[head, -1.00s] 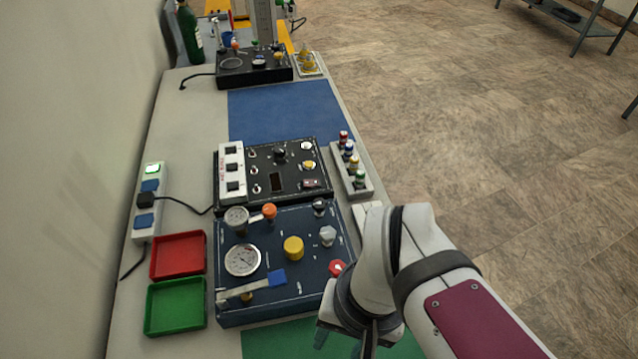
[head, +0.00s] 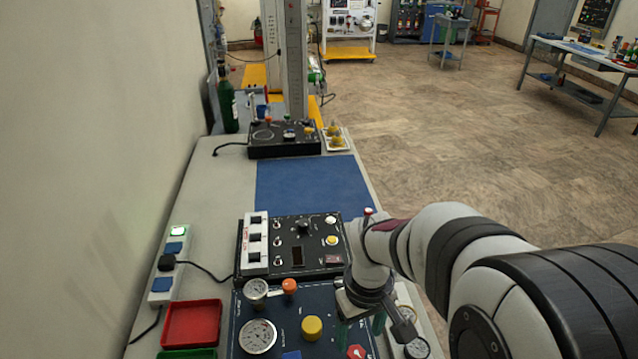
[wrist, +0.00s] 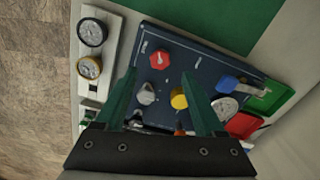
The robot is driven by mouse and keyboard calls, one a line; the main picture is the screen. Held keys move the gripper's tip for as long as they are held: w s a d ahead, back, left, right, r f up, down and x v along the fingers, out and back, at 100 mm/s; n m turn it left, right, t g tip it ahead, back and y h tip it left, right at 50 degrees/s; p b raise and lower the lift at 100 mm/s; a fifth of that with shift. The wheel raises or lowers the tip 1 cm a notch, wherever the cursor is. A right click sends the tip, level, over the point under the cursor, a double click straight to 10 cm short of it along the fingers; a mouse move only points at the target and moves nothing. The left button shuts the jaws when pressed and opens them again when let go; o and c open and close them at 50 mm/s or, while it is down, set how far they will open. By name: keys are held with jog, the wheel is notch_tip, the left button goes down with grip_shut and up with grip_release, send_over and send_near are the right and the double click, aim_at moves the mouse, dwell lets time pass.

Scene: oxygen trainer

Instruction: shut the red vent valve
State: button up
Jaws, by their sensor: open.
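The red vent valve (wrist: 159,59) is a red knob on the dark blue panel (wrist: 205,70). In the wrist view it shows ahead of my fingertips, between their lines. In the head view the red knob (head: 356,352) is at the bottom edge, partly cut off. My gripper (wrist: 160,74) has two green fingers, spread apart with nothing between them. In the head view my gripper (head: 360,326) hangs over the panel's right side, just beyond the red knob. I cannot tell its height above the panel.
A silver knob (wrist: 146,94) and a yellow knob (wrist: 179,99) stand close to the fingers. A blue-handled lever (wrist: 230,84) lies across the panel. Two gauges (wrist: 91,32) (wrist: 89,67) stand on a white strip beside it. Red (head: 192,322) and green trays sit left.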

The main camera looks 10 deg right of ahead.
aim_at(356, 352)
notch_tip(356, 352, down, 6)
jog(key=shift+f, duration=0.2)
grip_shut()
